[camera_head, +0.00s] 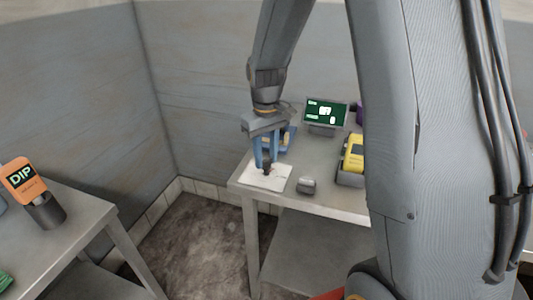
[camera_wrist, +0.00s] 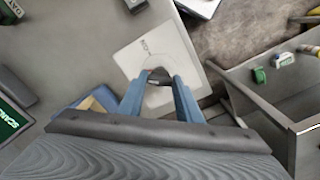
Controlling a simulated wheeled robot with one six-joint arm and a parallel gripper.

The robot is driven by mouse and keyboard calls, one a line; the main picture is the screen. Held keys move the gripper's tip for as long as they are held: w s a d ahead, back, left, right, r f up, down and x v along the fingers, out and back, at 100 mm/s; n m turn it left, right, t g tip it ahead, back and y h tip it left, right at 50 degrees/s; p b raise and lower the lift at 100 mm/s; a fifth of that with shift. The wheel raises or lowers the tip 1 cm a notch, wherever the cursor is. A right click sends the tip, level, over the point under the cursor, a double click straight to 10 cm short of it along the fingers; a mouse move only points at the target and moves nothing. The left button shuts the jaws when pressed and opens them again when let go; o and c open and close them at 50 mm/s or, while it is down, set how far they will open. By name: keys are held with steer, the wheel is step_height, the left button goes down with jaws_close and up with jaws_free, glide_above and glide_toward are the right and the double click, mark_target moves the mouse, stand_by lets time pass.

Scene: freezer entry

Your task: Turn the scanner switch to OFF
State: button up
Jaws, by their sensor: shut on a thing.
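A white switch plate (camera_head: 257,183) lies on the grey table, near its front left corner. It also shows in the wrist view (camera_wrist: 178,50), with small rotated lettering near its middle. A dark switch knob (camera_wrist: 157,98) stands on the plate. My gripper (camera_head: 267,167) points down over the plate, and its blue fingers are shut on the knob. The fingers also show in the wrist view (camera_wrist: 159,82), one on each side of the knob. They partly hide the knob and any lettering beneath it, so I cannot tell its exact setting.
A green-screened display (camera_head: 325,112) stands at the back of the table (camera_head: 338,207). A yellow device (camera_head: 353,152) sits in a dark holder to the right. A small grey object (camera_head: 306,185) lies right of the plate.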

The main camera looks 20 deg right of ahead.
mark_target(266, 160)
steer(key=n+p, duration=0.1)
steer(key=n, duration=0.2)
steer(key=shift+r+n, duration=0.1)
steer(key=shift+n, duration=0.3)
steer(key=shift+w+n+p, duration=0.1)
steer(key=shift+n+p, duration=0.4)
steer(key=shift+n, duration=1.3)
steer(key=o, duration=1)
steer(key=shift+o, duration=0.2)
steer(key=shift+r+b, duration=0.95)
steer(key=shift+r, duration=2.9)
steer(key=s+f+m, duration=0.2)
steer(key=s+m, duration=0.3)
steer(key=s, duration=0.3)
steer(key=s+f+m+t, duration=0.1)
steer(key=s+f+m, duration=0.2)
steer(key=s, duration=0.6)
steer(key=m, duration=0.2)
steer(key=shift+f+m, duration=0.3)
